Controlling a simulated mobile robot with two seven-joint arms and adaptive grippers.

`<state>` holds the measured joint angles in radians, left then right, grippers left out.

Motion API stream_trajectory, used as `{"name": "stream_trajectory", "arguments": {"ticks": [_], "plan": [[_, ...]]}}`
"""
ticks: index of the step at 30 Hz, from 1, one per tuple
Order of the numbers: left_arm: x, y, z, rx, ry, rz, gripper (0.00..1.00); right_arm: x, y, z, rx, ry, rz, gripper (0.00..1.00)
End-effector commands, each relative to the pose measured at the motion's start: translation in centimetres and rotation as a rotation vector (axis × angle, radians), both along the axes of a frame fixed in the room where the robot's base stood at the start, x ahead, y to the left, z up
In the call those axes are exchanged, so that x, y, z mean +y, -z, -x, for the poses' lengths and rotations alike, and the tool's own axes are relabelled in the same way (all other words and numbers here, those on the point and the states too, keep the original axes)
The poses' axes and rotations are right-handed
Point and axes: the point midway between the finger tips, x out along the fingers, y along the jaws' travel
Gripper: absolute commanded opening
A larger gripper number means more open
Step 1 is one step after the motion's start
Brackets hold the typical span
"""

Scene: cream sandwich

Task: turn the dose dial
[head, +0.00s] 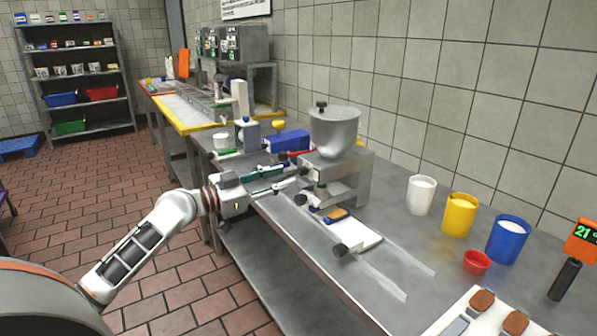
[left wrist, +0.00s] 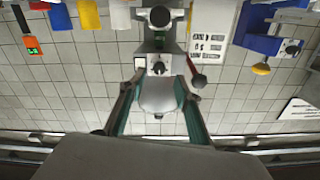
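The depositor machine, with a grey hopper (head: 334,132), stands on the steel table in the head view. In the upside-down left wrist view, a dark round dial (left wrist: 158,67) sits on the machine's front, beyond and between my fingers. In the head view I cannot make the dial out clearly behind the gripper. My left gripper (head: 298,176) reaches toward the machine's front from the left. Its two teal-padded fingers (left wrist: 158,88) are spread apart with nothing held between them. Any contact with the machine is hard to tell. My right gripper is not in view.
A white board (head: 358,236) and guide rails lie in front of the machine. White (head: 420,195), yellow (head: 460,215) and blue (head: 508,240) cups stand right. A blue box (head: 288,140) stands behind the left arm.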

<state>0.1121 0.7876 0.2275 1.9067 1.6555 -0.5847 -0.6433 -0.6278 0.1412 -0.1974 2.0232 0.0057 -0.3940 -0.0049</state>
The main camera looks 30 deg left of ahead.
Motion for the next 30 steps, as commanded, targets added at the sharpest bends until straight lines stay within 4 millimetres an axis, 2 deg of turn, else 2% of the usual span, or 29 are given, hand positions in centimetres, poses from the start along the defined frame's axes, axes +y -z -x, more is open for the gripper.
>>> {"name": "stream_trajectory", "arguments": {"ticks": [6,12,23,24,27,28,30], "plan": [[-1.2,-0.4,-2.8,-0.005,0.001,0.002,0.33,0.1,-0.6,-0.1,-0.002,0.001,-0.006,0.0],[-1.9,-0.1,-4.5,-0.001,0.0,0.002,0.33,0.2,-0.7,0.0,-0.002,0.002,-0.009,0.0],[-2.2,0.0,-5.0,0.001,0.001,0.0,0.33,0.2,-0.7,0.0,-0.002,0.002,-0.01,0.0],[-2.2,0.0,-5.0,0.0,0.001,0.0,0.3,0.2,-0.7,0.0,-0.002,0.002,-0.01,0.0],[-2.2,0.0,-5.0,0.0,0.001,0.0,0.04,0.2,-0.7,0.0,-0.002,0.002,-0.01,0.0],[-2.2,0.0,-5.0,0.0,0.001,0.0,0.0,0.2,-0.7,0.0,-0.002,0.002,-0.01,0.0],[-2.2,0.0,-5.0,0.001,0.001,0.001,0.0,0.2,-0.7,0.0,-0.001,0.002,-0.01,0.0]]}}
